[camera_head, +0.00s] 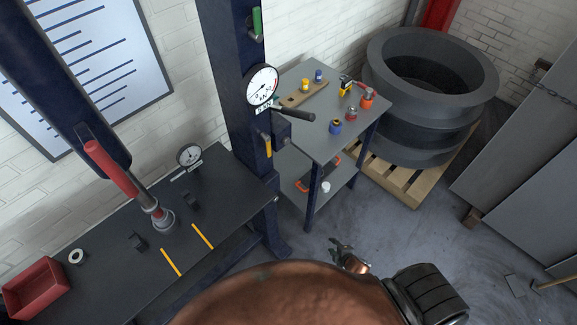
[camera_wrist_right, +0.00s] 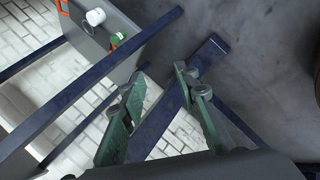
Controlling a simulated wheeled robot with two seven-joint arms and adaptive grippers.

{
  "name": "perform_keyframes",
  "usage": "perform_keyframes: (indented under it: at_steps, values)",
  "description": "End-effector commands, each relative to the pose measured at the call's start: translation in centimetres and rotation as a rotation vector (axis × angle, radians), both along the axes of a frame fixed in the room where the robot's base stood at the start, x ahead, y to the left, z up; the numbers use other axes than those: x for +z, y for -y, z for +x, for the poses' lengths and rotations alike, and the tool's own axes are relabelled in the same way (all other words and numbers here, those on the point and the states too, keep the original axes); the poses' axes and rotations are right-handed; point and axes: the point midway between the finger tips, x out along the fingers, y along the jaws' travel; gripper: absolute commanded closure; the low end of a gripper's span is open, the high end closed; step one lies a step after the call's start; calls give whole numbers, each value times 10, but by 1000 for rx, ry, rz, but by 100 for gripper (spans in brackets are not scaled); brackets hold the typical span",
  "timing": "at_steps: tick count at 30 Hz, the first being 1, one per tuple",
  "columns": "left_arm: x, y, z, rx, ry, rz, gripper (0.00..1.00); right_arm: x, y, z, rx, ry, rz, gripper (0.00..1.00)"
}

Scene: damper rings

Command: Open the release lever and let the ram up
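The blue press post (camera_head: 232,100) carries a round dial gauge (camera_head: 262,86). A lever with a black grip (camera_head: 295,114) sticks out to the right below the dial. A short yellow handle (camera_head: 267,146) hangs on the post lower down; I cannot tell which is the release lever. A grey metal cylinder, apparently the ram (camera_head: 157,213), stands at the dark bench top below a red bar (camera_head: 110,168). My right gripper (camera_head: 343,250) is low, right of the bench and well below the levers. In the wrist view its green fingers (camera_wrist_right: 160,85) are apart with nothing between them. My left gripper is out of view.
A grey side table (camera_head: 325,100) with small coloured parts stands right of the post. Large black rings (camera_head: 430,90) are stacked on a wooden pallet (camera_head: 400,180). A red bin (camera_head: 35,290) sits on the bench's left end.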

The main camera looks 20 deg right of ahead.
Motion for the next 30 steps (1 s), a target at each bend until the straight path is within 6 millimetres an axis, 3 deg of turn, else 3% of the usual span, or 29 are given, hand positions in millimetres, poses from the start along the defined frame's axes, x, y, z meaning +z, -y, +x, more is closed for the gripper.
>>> perform_keyframes:
  at_steps: [1,3,5,9,13,18,21,24,30]
  values:
    - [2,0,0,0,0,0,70,33,0,30,97,64,-76,71]
    - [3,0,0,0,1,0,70,77,-3,65,233,150,-193,71]
    - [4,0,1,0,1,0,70,116,-9,92,343,221,-299,71]
    - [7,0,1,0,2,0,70,215,-30,142,588,390,-582,71]
    - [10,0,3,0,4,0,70,311,-59,171,786,545,-878,71]
    - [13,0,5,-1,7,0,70,421,-103,181,979,713,-1274,71]
    - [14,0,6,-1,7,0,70,467,-124,177,1046,780,-1463,71]
    - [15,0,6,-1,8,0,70,497,-139,172,1082,821,-1596,71]
    - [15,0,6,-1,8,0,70,516,-150,168,1105,848,-1693,71]
